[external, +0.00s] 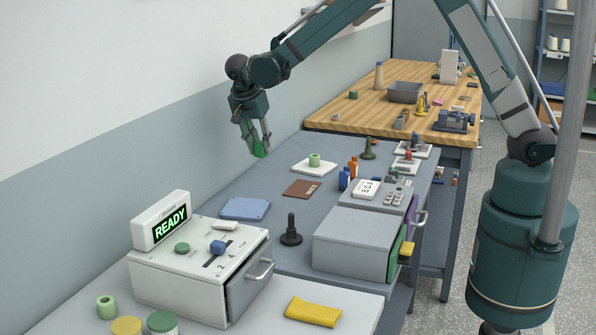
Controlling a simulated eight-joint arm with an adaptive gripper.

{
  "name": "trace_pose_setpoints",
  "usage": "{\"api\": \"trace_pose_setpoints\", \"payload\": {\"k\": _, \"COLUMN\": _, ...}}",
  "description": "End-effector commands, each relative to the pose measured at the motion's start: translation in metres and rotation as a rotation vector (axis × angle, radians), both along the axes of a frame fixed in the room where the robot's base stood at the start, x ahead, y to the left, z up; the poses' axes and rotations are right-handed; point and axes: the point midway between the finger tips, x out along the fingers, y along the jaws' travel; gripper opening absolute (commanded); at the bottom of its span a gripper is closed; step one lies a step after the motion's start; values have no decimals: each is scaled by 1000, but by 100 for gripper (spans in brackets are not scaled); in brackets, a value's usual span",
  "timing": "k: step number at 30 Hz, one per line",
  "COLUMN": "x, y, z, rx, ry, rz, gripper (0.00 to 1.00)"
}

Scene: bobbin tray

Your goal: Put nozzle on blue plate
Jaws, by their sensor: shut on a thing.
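My gripper (257,145) hangs in the air over the back left part of the grey bench, pointing down. It is shut on a small green piece (260,150), which I take to be the nozzle; the fingers hide part of it, so its full shape cannot be told. The blue plate (245,209) lies flat on the grey bench, below and slightly left of my gripper in the picture. Nothing stands on the plate.
A white control box with a READY display (169,223) stands in front of the plate. A brown mat (302,188), a white plate with a green bobbin (314,161), a black knobbed post (291,232) and a grey drawer box (352,237) stand nearby.

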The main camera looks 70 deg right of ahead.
Motion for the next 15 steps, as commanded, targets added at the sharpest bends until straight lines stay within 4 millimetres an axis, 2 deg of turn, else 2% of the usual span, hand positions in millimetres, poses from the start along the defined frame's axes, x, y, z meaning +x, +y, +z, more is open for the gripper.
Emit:
{"api": "trace_pose_setpoints", "payload": {"k": 1, "x": -1, "y": 14, "z": 1, "rx": 0, "ry": 0, "rz": 9, "gripper": 12}}
{"api": "trace_pose_setpoints", "payload": {"k": 15, "x": -23, "y": 142, "z": 10, "rx": 0, "ry": -1, "rz": 72, "gripper": 12}}
